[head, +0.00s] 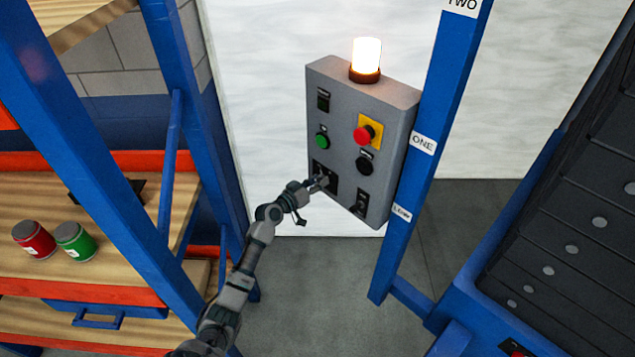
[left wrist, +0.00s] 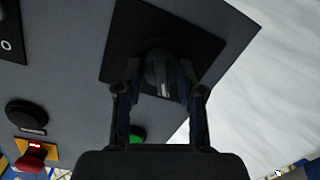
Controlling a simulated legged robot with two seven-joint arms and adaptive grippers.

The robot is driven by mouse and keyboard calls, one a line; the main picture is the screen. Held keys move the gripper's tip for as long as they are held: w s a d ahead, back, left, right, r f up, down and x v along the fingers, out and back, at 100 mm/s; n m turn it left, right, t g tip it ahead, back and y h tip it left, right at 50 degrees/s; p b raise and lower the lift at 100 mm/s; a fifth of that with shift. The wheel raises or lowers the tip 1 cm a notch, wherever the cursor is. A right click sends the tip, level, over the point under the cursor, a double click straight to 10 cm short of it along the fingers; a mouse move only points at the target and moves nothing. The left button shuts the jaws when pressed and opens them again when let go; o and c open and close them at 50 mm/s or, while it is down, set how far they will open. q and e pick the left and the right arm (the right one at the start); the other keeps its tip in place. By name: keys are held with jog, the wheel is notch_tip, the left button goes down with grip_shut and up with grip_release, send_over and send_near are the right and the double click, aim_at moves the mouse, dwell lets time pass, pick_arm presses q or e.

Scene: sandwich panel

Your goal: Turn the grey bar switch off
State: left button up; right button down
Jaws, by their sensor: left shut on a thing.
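The grey bar switch (left wrist: 161,66) sits on a black square plate (left wrist: 208,30) on the grey control panel (head: 346,114). In the head view the black plate (head: 331,187) is at the panel's lower left, and my gripper partly covers it. My left gripper (head: 321,183) reaches the panel from the lower left. In the left wrist view the fingers of this gripper (left wrist: 160,84) stand on either side of the bar, shut on it. The bar's exact angle is hard to read in the dark picture. My right gripper is not in view.
The panel also carries a green button (head: 322,141), a red button (head: 363,134) on yellow, a black knob (head: 365,163) and a rocker switch (head: 362,202). A lit lamp (head: 366,58) stands on top. A blue post (head: 432,130) flanks the panel on the right.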

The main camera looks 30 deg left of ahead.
pick_arm(q)
jog(key=shift+d+f, duration=0.15)
jog(key=shift+f, duration=0.35)
jog(key=o, duration=0.9)
jog(key=shift+o, duration=1.2)
jog(key=shift+w+r, duration=0.1)
jog(key=shift+r, duration=0.05)
jog(key=shift+a+r, duration=0.1)
jog(key=shift+a, duration=0.1)
jog(key=v, duration=0.7)
jog(key=shift+s, duration=0.25)
